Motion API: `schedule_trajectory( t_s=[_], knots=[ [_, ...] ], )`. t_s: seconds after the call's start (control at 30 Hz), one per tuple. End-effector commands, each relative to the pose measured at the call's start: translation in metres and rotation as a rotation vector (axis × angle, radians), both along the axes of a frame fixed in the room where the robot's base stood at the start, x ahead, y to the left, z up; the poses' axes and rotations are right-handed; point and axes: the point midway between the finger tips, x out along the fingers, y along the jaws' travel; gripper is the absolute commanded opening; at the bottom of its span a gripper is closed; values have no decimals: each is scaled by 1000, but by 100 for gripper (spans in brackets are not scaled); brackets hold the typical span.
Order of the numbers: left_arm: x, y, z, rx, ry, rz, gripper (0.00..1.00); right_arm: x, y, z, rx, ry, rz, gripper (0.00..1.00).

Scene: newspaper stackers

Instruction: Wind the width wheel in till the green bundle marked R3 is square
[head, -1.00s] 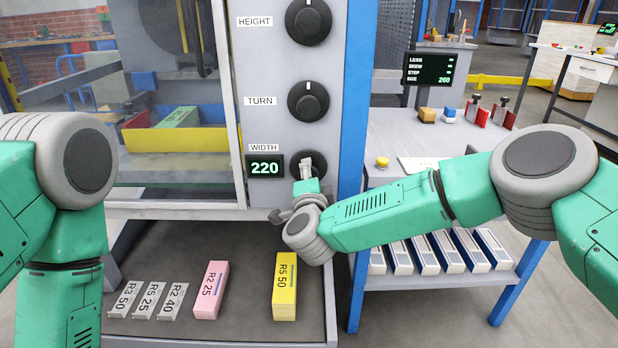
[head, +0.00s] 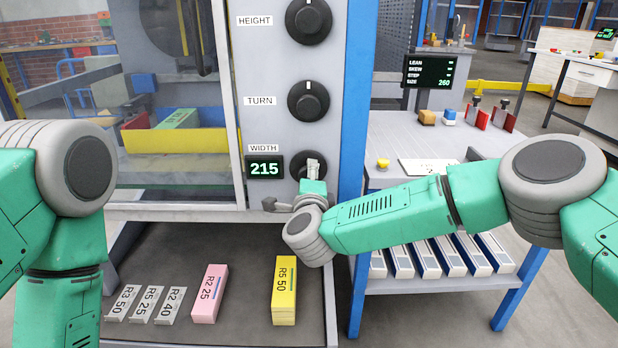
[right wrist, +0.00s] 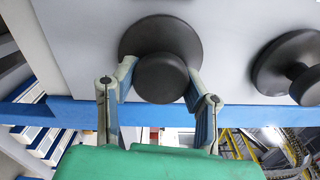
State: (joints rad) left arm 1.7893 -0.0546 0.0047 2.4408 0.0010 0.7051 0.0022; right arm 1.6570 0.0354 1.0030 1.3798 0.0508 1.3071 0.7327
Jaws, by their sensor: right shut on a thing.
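The black width wheel (head: 305,164) is on the grey panel under the label WIDTH. The display (head: 265,168) beside it reads 215. My right gripper (head: 310,172) is shut on the wheel; in the right wrist view the fingers (right wrist: 157,85) are on either side of the wheel's knob (right wrist: 166,78). A green bundle (head: 178,118) lies behind the clear window at the left, above a yellow bar; its marking cannot be read. My left arm is at the left edge; its gripper is out of the picture.
The HEIGHT (head: 309,20) and TURN (head: 309,101) wheels sit above. A pink bundle R2 25 (head: 209,293) and a yellow bundle R5 50 (head: 284,290) stand on the tray below, with several grey tags. A screen (head: 434,71) at the right shows SIZE 260.

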Motion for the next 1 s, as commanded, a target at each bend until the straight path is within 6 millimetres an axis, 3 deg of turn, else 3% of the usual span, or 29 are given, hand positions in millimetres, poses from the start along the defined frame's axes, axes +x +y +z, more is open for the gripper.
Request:
schedule_trajectory(
  t_s=[0.23,0.27,0.3,0.7,0.87,1.0],
  knots=[
    [0,0,0,0,0,0,82,-2,-1,-8,-4,14,-1,10],
    [0,0,0,0,0,0,82,-2,-1,-8,-4,14,-1,46],
    [0,0,0,0,0,0,82,-2,-1,-8,-4,13,0,60],
    [-2,0,1,0,-3,0,82,-6,1,-3,-4,6,2,60],
    [-2,0,1,0,-3,0,82,-28,1,-3,-4,6,4,60],
    [-2,0,1,0,-3,0,82,-59,1,-4,-5,8,5,60]
  ],
)
